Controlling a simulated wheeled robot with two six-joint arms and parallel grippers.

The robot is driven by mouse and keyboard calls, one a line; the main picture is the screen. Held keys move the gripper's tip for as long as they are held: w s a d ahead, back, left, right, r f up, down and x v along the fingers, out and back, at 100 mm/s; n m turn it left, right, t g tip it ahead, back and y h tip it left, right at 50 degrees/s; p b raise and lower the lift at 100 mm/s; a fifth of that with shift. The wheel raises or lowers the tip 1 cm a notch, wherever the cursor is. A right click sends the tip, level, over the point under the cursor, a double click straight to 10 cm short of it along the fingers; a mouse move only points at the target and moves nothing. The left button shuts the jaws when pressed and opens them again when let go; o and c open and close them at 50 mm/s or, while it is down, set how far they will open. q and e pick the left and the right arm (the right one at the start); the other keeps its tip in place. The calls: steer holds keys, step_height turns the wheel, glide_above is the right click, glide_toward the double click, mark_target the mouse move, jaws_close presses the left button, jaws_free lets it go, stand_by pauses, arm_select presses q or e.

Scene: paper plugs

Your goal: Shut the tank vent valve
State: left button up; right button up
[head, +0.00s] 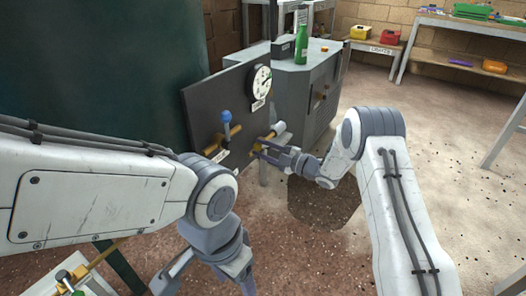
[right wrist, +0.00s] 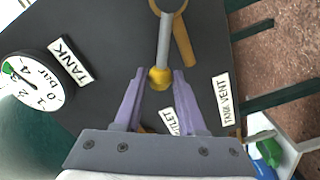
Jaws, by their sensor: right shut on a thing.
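A dark panel (head: 200,103) carries two brass pipe valves and a gauge (head: 261,83). The left valve has a blue lever (head: 226,122) pointing up, with a white label (head: 221,156) below it. My right gripper (head: 262,150) is at the other valve, shut on its yellow-knobbed lever (right wrist: 160,78), which has a grey shaft. In the right wrist view, a "TANK VENT" label (right wrist: 225,100) is right of the fingers, and an outlet label (right wrist: 168,121) is partly hidden by a finger. My left gripper (head: 208,284) is open and empty, low in front of the panel.
A grey cabinet (head: 305,100) with a green bottle (head: 301,44) stands behind the panel. A large dark green tank (head: 110,75) is at the left. A shelf (head: 465,66) is at the back right.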

steer(key=shift+w+d, duration=0.1)
steer(key=shift+d, duration=0.05)
steer(key=shift+r+m, duration=0.15)
steer(key=shift+m, duration=0.15)
steer(key=m+p, duration=0.1)
steer(key=w+r+m+p, duration=0.1)
steer(key=m, duration=0.1)
steer(key=shift+w+d+r+p, duration=0.1)
steer(key=shift+d+r+p, duration=0.2)
steer(key=shift+d+p, duration=0.1)
steer(key=shift+r, duration=0.1)
